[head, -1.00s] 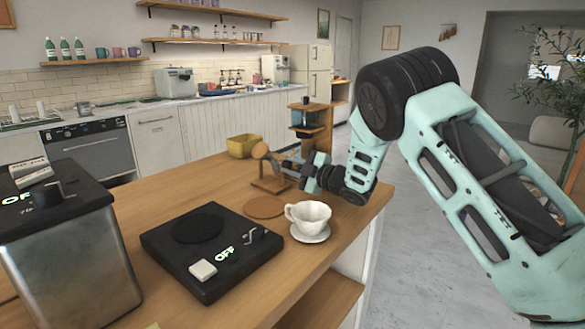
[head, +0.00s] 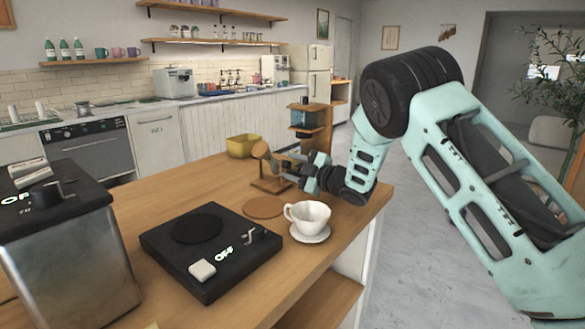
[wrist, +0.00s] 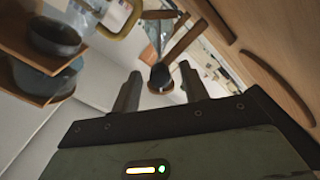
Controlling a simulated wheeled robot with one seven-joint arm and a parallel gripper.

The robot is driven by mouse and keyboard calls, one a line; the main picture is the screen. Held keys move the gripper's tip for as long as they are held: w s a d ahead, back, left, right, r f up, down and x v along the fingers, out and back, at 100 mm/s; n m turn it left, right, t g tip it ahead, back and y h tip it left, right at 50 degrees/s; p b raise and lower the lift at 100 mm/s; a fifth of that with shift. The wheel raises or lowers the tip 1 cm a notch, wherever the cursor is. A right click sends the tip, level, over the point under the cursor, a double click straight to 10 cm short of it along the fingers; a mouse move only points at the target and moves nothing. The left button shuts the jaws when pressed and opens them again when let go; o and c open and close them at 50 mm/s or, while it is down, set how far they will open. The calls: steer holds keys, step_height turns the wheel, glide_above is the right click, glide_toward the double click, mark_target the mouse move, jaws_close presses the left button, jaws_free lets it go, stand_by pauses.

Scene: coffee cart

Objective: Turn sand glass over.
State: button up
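The sand glass stand (head: 271,186) is wooden, with a flat base and an upright carrying a round wooden disc, near the far edge of the counter. The sand glass itself is small and partly hidden by my gripper in the head view. In the wrist view, wooden bars and a pale glass part (wrist: 154,30) show beyond the fingers, with a dark rounded knob (wrist: 160,76) nearest to me. My gripper (wrist: 160,88) is open, its two fingers either side of the knob in the picture. Gaps show on both sides; I cannot tell how far the knob lies beyond the fingertips.
A white cup (head: 308,214) on a saucer and a round wooden coaster (head: 263,207) sit close in front of the stand. A black scale-like device (head: 211,250) is nearer. A shelved wooden stand (head: 308,118) rises beyond the gripper.

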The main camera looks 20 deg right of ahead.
steer(key=b+v, duration=0.2)
steer(key=v, duration=1.5)
steer(key=shift+s+d+r, duration=0.1)
steer(key=shift+s+d, duration=0.05)
